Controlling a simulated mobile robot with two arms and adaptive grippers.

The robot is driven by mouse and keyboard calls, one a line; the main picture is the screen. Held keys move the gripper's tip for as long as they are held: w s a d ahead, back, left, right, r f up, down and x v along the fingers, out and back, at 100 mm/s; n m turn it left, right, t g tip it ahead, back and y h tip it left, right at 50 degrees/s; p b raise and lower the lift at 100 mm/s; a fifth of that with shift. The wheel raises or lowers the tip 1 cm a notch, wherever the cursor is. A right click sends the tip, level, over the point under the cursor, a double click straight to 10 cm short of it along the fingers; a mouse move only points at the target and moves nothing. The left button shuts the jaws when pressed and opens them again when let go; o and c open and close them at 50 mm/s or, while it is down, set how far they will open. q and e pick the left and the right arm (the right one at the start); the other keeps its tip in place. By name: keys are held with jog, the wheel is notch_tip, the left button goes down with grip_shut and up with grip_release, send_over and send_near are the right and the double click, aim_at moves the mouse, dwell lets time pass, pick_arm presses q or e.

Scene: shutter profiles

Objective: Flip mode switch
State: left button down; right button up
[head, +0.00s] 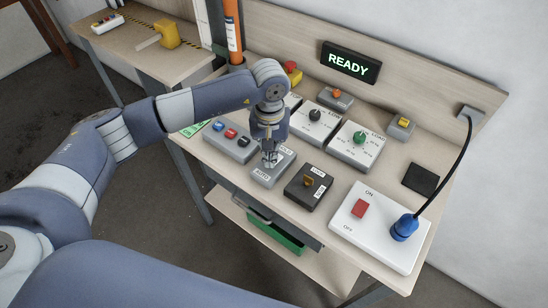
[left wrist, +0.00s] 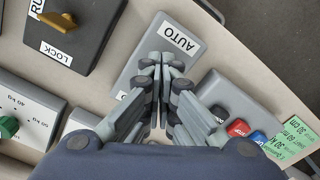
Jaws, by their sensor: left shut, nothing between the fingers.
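The grey mode switch box (head: 266,181) lies on the table in the head view, with an AUTO label at its near end and a second label, partly covered, at its far end. In the left wrist view the box (left wrist: 139,66) shows behind the fingers, with AUTO readable. My left gripper (head: 269,161) is shut and empty, pointing down over the middle of the box. In the left wrist view its fingertips (left wrist: 161,60) are together over the box. The fingers hide the lever, so its position and any contact cannot be told. My right gripper is out of view.
A grey box with several push buttons (head: 231,141) stands left of the switch. A black LOCK/RUN key box (head: 308,187) stands right. Dial boxes (head: 357,146) stand behind. A white ON/OFF panel (head: 379,228) with a blue plug is at the right. The display (head: 351,62) reads READY.

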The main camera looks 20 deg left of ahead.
pick_arm(q)
jog(key=shift+f+b, duration=0.35)
jog(key=shift+b, duration=0.05)
jog(key=shift+s+r, duration=0.1)
jog(key=shift+r+p, duration=0.45)
jog(key=shift+r, duration=0.5)
jog(key=shift+r+p, duration=0.7)
jog(key=shift+r, duration=1.75)
